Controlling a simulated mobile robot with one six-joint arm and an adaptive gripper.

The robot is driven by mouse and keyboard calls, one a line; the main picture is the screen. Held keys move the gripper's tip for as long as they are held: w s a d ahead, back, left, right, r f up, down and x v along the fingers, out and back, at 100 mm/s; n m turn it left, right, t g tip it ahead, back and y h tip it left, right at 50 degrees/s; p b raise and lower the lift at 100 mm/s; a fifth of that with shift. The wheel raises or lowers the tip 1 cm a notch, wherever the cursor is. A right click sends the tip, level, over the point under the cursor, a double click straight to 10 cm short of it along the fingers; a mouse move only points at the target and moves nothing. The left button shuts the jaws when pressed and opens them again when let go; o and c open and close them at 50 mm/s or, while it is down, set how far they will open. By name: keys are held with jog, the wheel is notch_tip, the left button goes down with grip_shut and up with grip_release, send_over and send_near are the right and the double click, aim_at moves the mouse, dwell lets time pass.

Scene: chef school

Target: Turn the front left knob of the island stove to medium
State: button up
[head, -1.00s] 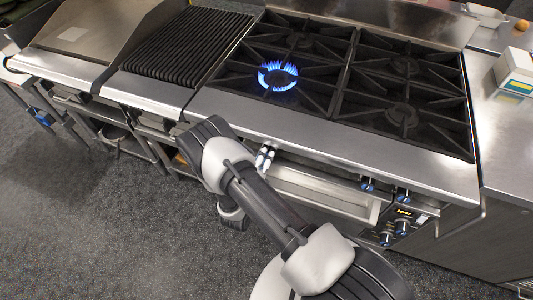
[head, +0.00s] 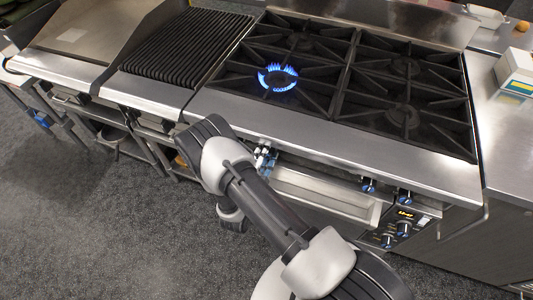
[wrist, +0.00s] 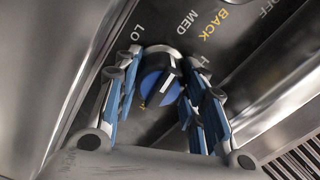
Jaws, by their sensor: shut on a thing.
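The blue-faced knob (wrist: 160,84) sits between the blue pads of my gripper (wrist: 163,66) in the wrist view, and the jaws are shut on it. The panel around it carries the words LO, MED, BACK and OFF, with another label partly hidden by the right finger. I cannot clearly tell which setting the knob points to. In the head view my gripper (head: 265,157) is at the front of the island stove (head: 300,130), and its knob is hidden there. A blue flame (head: 278,77) burns on the front left burner.
More blue knobs (head: 369,186) and a control panel (head: 402,228) are on the stove front to the right. A ribbed grill (head: 187,45) is at the left. The floor in front is clear.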

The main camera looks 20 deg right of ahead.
dwell(0.3)
jog(key=o, duration=1.1)
jog(key=shift+c, duration=0.2)
jog(key=v, duration=1.2)
